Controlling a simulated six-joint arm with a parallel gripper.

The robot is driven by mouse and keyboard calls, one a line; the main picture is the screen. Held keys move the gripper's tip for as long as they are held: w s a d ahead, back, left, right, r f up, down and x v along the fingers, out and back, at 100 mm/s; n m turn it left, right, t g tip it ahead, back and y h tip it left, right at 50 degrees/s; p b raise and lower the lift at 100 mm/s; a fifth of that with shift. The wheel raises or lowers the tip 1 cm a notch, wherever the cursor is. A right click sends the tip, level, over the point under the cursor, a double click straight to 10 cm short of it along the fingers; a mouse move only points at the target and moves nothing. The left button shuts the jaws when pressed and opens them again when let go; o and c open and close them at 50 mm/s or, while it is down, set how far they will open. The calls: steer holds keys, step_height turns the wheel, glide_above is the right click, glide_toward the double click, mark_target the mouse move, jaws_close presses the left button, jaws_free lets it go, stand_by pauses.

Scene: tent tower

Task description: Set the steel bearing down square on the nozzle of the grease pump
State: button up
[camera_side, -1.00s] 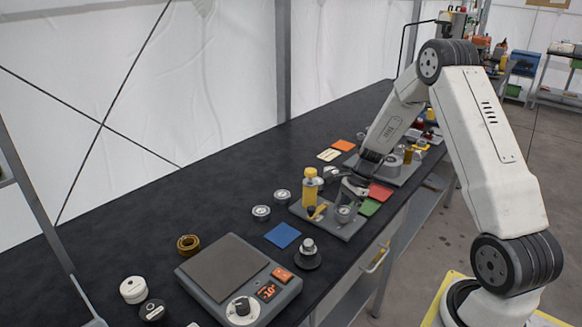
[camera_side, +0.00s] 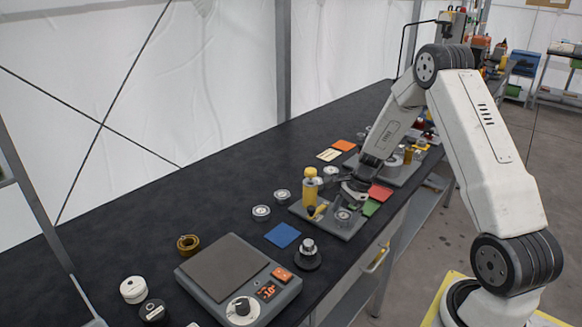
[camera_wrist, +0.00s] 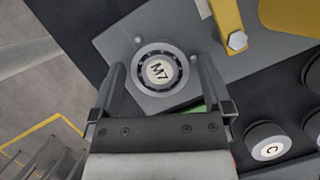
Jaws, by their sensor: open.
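The grease pump shows in the side view as a yellow-capped cylinder (camera_side: 310,187) on a grey base plate (camera_side: 325,227). The steel bearing (camera_side: 343,216), a round ring with a dark inner band and the mark M7, sits over the plate's front part; in the wrist view the bearing (camera_wrist: 160,71) looks level. I cannot make out the nozzle; anything under the bearing is hidden. My gripper (camera_side: 350,190) is just above the bearing. In the wrist view my gripper (camera_wrist: 160,68) is open, one finger to each side of the bearing, with visible gaps.
Loose grey discs (camera_side: 261,212) lie left of the pump. A blue square (camera_side: 283,235), a black knobbed part (camera_side: 307,257) and a scale (camera_side: 240,280) are nearer the camera. Red (camera_side: 380,192) and green squares (camera_side: 370,207) lie right of the pump. A yellow bracket (camera_wrist: 232,30) stands close by.

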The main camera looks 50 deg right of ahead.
steer(key=shift+r, duration=0.1)
steer(key=v, duration=1.2)
steer(key=shift+a, duration=0.15)
stand_by(0.3)
steer(key=s+a+n+h, duration=0.2)
steer(key=s+a+n, duration=0.2)
steer(key=a+n, duration=0.7)
steer(key=s+a+n+h, duration=0.2)
steer(key=s+a+n, duration=0.2)
steer(key=a+n, duration=0.7)
steer(key=shift+s+a+t, duration=0.2)
steer(key=shift+a+t, duration=0.2)
steer(key=shift+a, duration=0.8)
